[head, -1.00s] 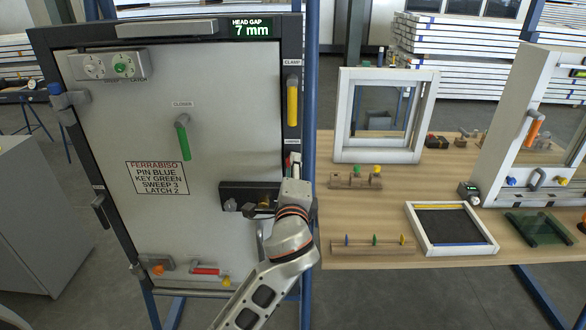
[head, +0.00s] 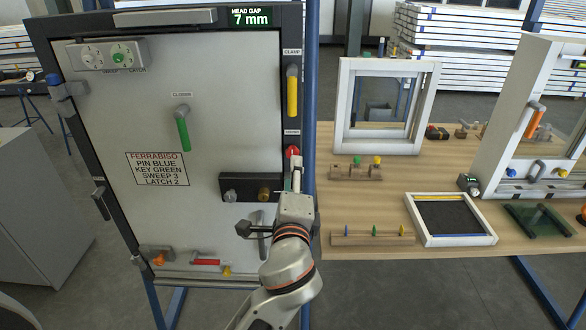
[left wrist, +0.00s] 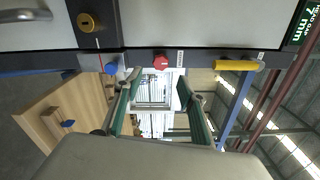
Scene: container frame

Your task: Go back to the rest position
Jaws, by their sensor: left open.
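My left arm comes up from the bottom middle of the head view. Its gripper (head: 297,172) is in front of the right edge of the grey door panel (head: 150,100), just below a red knob (head: 292,152). In the left wrist view the fingers (left wrist: 160,98) are spread apart with nothing between them. The red knob (left wrist: 161,62) shows beyond the fingers there, on the dark frame. I cannot tell the exact distance from the knob. My right gripper is in neither view.
A black lock block (head: 250,188) and a grey door handle (head: 262,235) are close to my left arm. A yellow clamp handle (head: 292,92) is above. A wooden bench (head: 350,200) with frames and pegs stands on the right, beyond a blue post (head: 311,100).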

